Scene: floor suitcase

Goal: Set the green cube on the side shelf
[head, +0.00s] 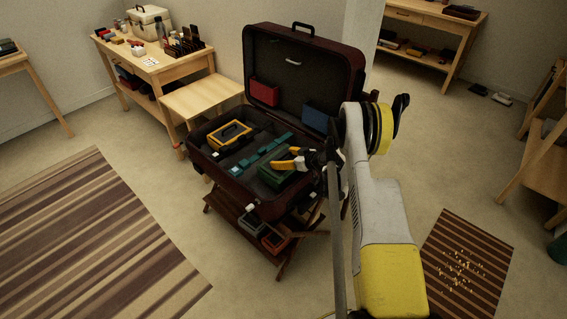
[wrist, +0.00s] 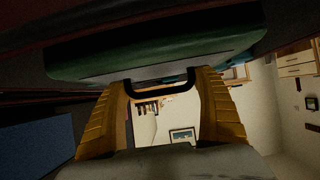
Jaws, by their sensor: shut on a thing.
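The open dark red suitcase (head: 262,212) rests on a folding wooden stand. In its front right part is a green box (head: 275,180), longer than a cube, with a black handle (wrist: 160,84). The green box fills the top of the wrist view (wrist: 150,55). My gripper (head: 290,163) has yellow fingers, shut on the green box at its handle, one finger at each side (wrist: 165,100). I cannot tell whether the box is clear of the suitcase floor. A bare light-wood side shelf (head: 200,97) stands just left of the suitcase.
A yellow box (head: 230,134) and a teal strip (head: 262,154) lie in the suitcase, left of the green box. The raised lid (head: 300,45) stands behind. A cluttered wooden table (head: 150,70) is beyond the shelf. Striped rugs (head: 90,240) lie on the floor.

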